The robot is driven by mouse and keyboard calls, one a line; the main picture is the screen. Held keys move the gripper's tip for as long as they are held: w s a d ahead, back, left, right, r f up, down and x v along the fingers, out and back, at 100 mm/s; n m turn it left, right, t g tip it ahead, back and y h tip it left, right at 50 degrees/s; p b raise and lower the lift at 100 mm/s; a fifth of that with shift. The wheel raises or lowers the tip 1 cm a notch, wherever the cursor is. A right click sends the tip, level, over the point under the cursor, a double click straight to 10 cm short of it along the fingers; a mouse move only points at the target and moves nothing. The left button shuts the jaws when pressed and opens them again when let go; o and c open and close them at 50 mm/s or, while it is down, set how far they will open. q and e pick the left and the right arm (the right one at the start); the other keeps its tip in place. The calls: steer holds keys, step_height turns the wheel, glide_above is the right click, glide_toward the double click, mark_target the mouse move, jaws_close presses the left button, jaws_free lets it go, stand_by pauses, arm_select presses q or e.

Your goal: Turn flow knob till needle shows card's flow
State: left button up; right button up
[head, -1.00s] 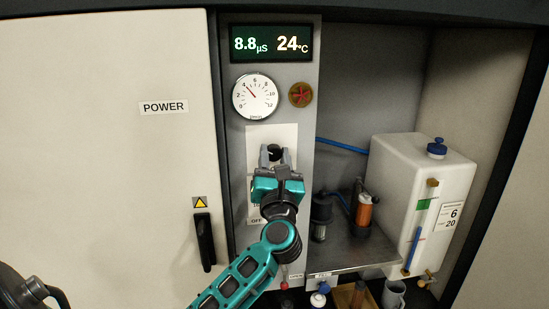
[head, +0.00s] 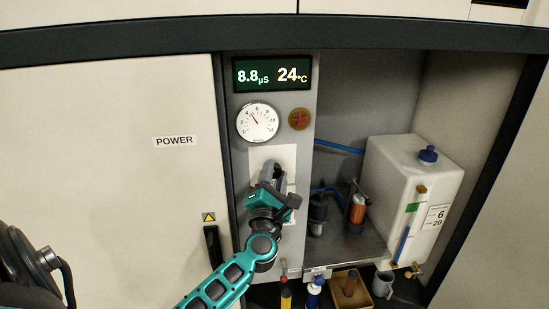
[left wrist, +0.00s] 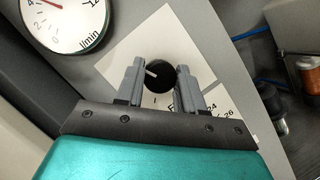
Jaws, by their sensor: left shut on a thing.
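The black flow knob (left wrist: 158,76) with a pale pointer line sits on a white plate, between the two grey fingers of my left gripper (left wrist: 160,82) in the left wrist view. In the head view my left gripper (head: 270,172) is tilted at the panel and mostly hides the knob. It is shut on the knob. The round dial (head: 257,122) is above; its red needle points up and left, around 4 to 5. The left wrist view shows only part of the dial (left wrist: 62,18). My right gripper is not in view.
A display (head: 273,74) reads 8.8 µS and 24 °C. The white tank (head: 405,180) and an orange-bodied part (head: 357,208) stand in the bay at right. A black door handle (head: 213,248) is left of my arm.

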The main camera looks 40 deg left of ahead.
arm_select(q)
steer(key=shift+r+m+p, duration=0.3)
steer(key=shift+m+p, duration=0.1)
steer(key=shift+p, duration=0.05)
steer(key=shift+f+m+h+p, duration=0.25)
steer(key=shift+m+h+p, duration=0.25)
steer(key=shift+m+p, duration=0.65)
steer(key=o, duration=1)
steer(key=shift+o, duration=0.2)
steer(key=shift+s, duration=0.1)
steer(key=b+v, duration=0.1)
steer(key=v, duration=1.1)
steer(key=shift+s+d, duration=0.25)
steer(key=shift+s, duration=0.1)
steer(key=shift+r, duration=0.1)
